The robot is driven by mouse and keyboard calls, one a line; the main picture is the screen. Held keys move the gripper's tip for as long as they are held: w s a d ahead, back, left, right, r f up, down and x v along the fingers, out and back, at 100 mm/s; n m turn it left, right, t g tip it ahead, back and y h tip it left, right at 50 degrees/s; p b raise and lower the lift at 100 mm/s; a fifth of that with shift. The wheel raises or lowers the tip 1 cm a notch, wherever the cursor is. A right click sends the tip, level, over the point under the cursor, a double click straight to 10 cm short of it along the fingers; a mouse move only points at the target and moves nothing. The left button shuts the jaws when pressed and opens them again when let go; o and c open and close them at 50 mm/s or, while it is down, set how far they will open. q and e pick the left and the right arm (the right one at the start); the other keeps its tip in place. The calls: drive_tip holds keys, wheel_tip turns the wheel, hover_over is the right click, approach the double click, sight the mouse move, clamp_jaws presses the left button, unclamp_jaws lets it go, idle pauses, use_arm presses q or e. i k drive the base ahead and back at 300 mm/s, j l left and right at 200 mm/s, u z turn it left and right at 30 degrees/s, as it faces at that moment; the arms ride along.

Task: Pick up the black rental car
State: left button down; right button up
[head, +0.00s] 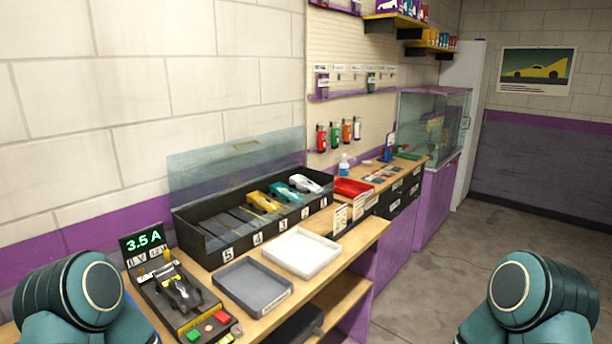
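A black car (181,291) sits on a dark test stand (206,320) at the left end of the wooden counter. The stand has a green lit display (143,240) reading 3.5 A, and red and green buttons at its front. A black rack (195,239) with numbered lanes stands behind; yellow (263,202), teal (283,193) and white (304,184) cars are in its right-hand part. The left lanes look empty, but they are dark. Teal links of my arms show at both lower corners. Neither gripper is in view.
A grey tray (252,287) and a white tray (300,253) lie on the counter (365,241) before the rack. A red tray (353,188) and a bottle (344,164) stand farther back. A clear panel (235,170) rises behind the rack. The floor (440,270) at right is clear.

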sight(171, 282)
drive_tip(key=u, duration=1)
